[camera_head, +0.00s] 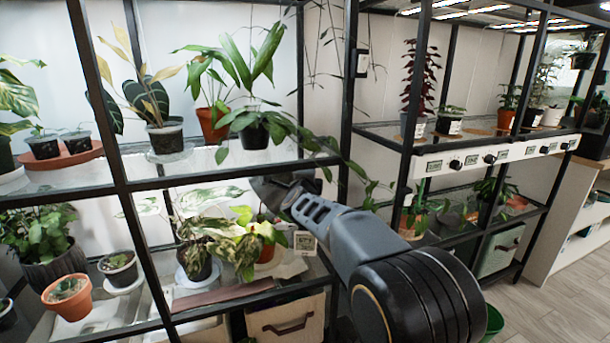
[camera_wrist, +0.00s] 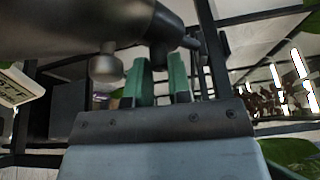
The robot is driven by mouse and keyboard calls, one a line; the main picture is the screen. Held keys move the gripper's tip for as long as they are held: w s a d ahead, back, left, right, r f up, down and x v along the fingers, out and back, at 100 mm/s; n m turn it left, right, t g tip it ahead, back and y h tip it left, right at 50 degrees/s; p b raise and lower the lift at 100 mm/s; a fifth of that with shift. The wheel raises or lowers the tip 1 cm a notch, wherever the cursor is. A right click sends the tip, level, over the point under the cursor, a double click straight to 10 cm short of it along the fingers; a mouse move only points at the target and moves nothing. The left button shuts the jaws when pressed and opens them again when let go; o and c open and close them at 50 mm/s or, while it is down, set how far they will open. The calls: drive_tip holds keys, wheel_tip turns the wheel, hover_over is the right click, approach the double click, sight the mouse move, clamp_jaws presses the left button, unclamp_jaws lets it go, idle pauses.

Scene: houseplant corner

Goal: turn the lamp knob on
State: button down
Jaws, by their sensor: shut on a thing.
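In the wrist view a large dark rounded lamp body (camera_wrist: 80,30) crosses the upper left. My gripper (camera_wrist: 162,80) has its two green fingers raised just under it, on both sides of a dark lamp knob (camera_wrist: 161,57). The fingers are shut on this knob; its mark and turn angle are not readable. A grey rounded stub (camera_wrist: 107,66) hangs from the lamp body just left of the fingers. In the head view my arm reaches into the left shelf bay, and my gripper's tips are hidden among leaves and dark parts.
Potted plants stand close around my arm on the glass shelves. A black shelf post (camera_head: 348,90) rises just beside it. A white panel (camera_head: 520,153) with several black knobs and labels runs along the right bay. A small white display (camera_head: 305,243) stands below my arm.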

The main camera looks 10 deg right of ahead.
drive_tip(key=shift+r, duration=0.1)
idle(0.4)
drive_tip(key=c, duration=1.3)
unclamp_jaws()
drive_tip(key=shift+c, duration=0.2)
drive_tip(key=p+v, duration=0.2)
drive_tip(key=v, duration=1.2)
drive_tip(key=shift+p, duration=0.3)
drive_tip(key=shift+w+r, duration=0.1)
drive_tip(key=shift+r, duration=0.1)
